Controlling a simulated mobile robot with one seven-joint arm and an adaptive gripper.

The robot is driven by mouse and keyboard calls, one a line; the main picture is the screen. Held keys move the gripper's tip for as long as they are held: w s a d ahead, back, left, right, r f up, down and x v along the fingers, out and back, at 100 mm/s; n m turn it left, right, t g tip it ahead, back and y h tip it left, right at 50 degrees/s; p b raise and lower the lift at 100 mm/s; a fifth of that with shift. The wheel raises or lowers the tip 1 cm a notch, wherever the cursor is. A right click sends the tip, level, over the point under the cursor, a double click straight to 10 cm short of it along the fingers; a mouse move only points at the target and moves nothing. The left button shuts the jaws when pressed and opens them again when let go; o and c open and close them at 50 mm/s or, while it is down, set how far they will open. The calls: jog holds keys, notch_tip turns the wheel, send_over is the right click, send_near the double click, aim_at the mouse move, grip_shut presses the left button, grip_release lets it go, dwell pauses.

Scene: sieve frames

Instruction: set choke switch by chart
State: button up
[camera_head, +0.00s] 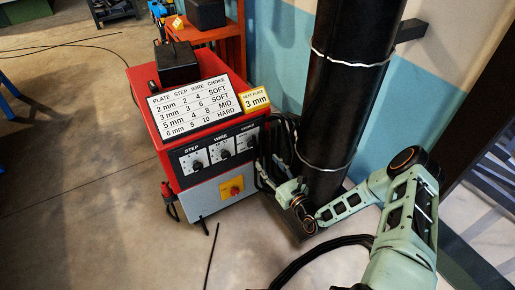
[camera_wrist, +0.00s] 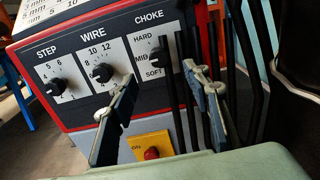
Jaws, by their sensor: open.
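The red machine (camera_head: 168,140) carries a chart (camera_head: 195,105) with PLATE, STEP, WIRE and CHOKE columns; its 3 mm row reads 3, 6, SOFT. A yellow card (camera_head: 255,99) reads 3 mm. In the wrist view, the black choke knob (camera_wrist: 160,60) sits at the panel's right, with HARD, MID and SOFT marked top to bottom on its left. Where its pointer stands is too small to tell. My gripper (camera_wrist: 160,75) is open, its fingers framing the choke knob in the picture; contact is not visible. In the head view my gripper (camera_head: 288,190) is right of the machine.
The step knob (camera_wrist: 56,86) and wire knob (camera_wrist: 103,72) are left of the choke knob. Black cables (camera_wrist: 254,60) hang at the panel's right. A large black cylinder (camera_head: 342,90) stands behind my gripper.

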aim_at(254, 146)
jog(key=b+x, duration=0.2)
jog(key=x, duration=0.8)
jog(key=shift+a, duration=0.1)
jog(key=c, duration=1.2)
